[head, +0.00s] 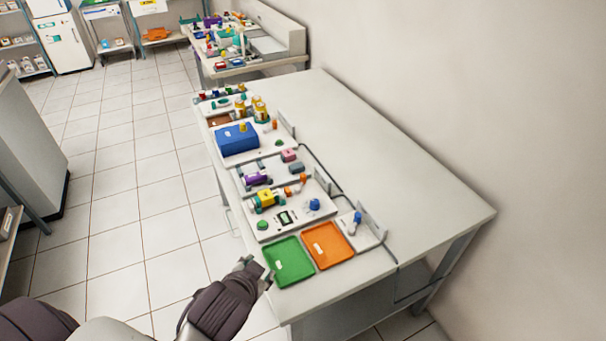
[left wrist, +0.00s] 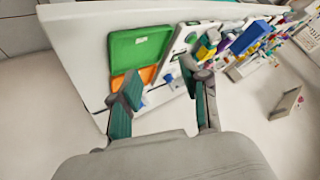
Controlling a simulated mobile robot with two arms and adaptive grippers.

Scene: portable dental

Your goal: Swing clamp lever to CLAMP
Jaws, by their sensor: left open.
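My left gripper (head: 256,268) is beside the near left edge of the table, next to the green tray (head: 289,263). In the left wrist view its two fingers (left wrist: 163,88) are spread apart with nothing between them. I cannot tell which of these small parts is the clamp lever, and no CLAMP marking is readable. My right gripper is not in view.
An orange tray (head: 327,246) lies right of the green one. Farther back are a purple part (head: 258,179), a blue box (head: 237,140) and yellow jars (head: 260,110). A dark cable runs along the panels. The table's right side (head: 400,190) is clear.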

